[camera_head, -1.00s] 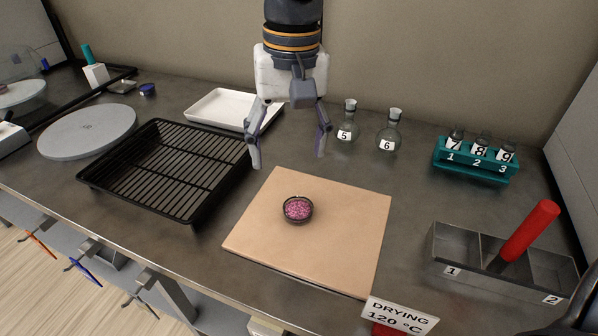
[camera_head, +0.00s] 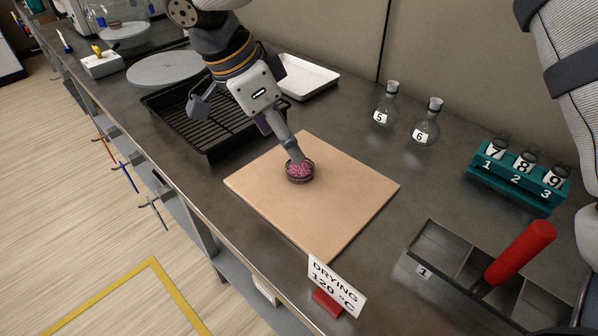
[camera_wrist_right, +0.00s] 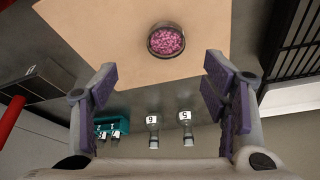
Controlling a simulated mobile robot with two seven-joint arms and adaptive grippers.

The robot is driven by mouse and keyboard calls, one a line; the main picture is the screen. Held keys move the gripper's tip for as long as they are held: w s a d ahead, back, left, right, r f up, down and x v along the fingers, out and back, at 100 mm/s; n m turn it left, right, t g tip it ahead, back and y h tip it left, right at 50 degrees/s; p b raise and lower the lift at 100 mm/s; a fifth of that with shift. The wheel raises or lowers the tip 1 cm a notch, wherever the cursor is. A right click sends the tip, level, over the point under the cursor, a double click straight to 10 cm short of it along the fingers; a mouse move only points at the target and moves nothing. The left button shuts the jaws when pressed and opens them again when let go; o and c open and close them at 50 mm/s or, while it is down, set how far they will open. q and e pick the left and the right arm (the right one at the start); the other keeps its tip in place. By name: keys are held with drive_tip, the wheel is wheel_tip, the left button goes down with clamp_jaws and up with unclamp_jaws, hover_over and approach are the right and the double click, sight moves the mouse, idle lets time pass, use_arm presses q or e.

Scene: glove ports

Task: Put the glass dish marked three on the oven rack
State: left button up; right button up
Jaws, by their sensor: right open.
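A small round dish (camera_head: 300,172) with pink granules sits on the tan board (camera_head: 340,215); no number can be read on it. It also shows in the wrist view (camera_wrist_right: 166,40), beyond the fingertips and not between them. The black rack (camera_head: 180,118), with bars in a pan, lies left of the board, partly hidden by my right gripper. My right gripper (camera_head: 247,133) is open and empty, tilted; one finger overlaps the dish in the head view. Contact cannot be told there. Its two purple-padded fingers stand wide apart in the wrist view (camera_wrist_right: 158,72). My left gripper is not in view.
A white tray (camera_head: 308,80) lies behind the rack. Flasks 5 (camera_head: 384,104) and 6 (camera_head: 426,124) stand behind the board. A teal tube rack (camera_head: 515,186) and a divided metal box (camera_head: 445,252) with a red cylinder are at right. A drying sign (camera_head: 335,287) stands at the front.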

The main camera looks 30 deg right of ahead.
sight(303, 172)
drive_tip(key=x, duration=0.5)
drive_tip(key=w+x, duration=0.1)
drive_tip(key=x, duration=0.2)
drive_tip(key=shift+f, duration=0.25)
drive_tip(key=shift+s, duration=0.1)
drive_tip(key=shift+c, duration=0.6)
drive_tip(key=c, duration=1.2)
drive_tip(key=shift+c, duration=0.2)
